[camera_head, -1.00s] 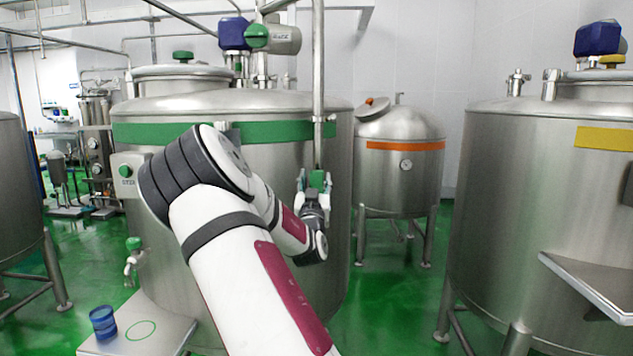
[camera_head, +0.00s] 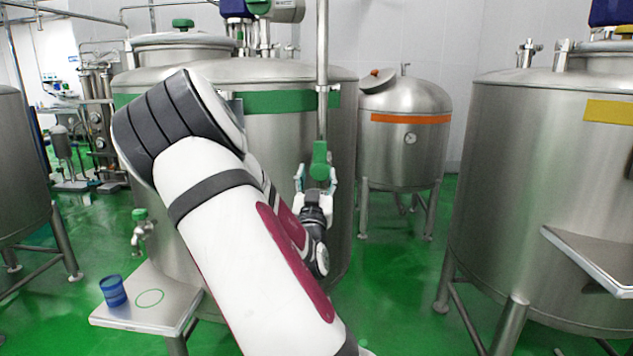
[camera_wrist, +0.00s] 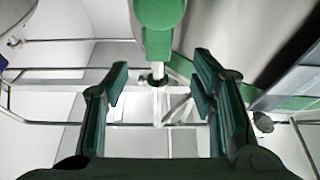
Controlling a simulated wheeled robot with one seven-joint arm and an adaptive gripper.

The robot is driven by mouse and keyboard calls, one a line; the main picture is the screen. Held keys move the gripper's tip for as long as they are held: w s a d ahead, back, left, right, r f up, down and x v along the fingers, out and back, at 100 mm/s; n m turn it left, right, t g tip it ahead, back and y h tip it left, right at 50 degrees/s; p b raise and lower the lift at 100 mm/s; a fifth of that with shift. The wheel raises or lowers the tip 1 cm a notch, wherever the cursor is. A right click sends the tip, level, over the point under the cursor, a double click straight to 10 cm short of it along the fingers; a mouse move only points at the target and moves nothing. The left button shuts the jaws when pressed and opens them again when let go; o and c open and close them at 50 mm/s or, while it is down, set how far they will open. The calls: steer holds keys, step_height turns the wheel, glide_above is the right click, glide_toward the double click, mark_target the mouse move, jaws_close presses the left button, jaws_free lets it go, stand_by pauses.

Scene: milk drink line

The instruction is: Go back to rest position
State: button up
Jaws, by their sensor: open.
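My gripper (camera_head: 317,178) is raised in front of the big steel tank with the green band (camera_head: 285,101). It is open and empty. Its two fingers (camera_wrist: 160,95) stand wide apart in the wrist view. A green valve handle (camera_head: 320,160) on the vertical steel pipe is just above the fingertips in the head view. In the wrist view the green handle (camera_wrist: 158,25) is beyond and above the gap, and I see no finger closed on it. My white arm hides part of the tank.
A blue cup (camera_head: 113,291) stands on a steel shelf (camera_head: 180,310) at lower left, under a green-topped tap (camera_head: 141,230). A smaller orange-banded tank (camera_head: 405,150) stands behind. A yellow-marked tank (camera_head: 510,190) with a side shelf (camera_head: 595,260) is at right. Green floor (camera_head: 400,290) lies open between.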

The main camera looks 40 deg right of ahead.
steer(key=shift+s+a+f, duration=0.25)
steer(key=shift+s+a, duration=0.15)
steer(key=shift+a, duration=0.05)
steer(key=shift+f, duration=0.1)
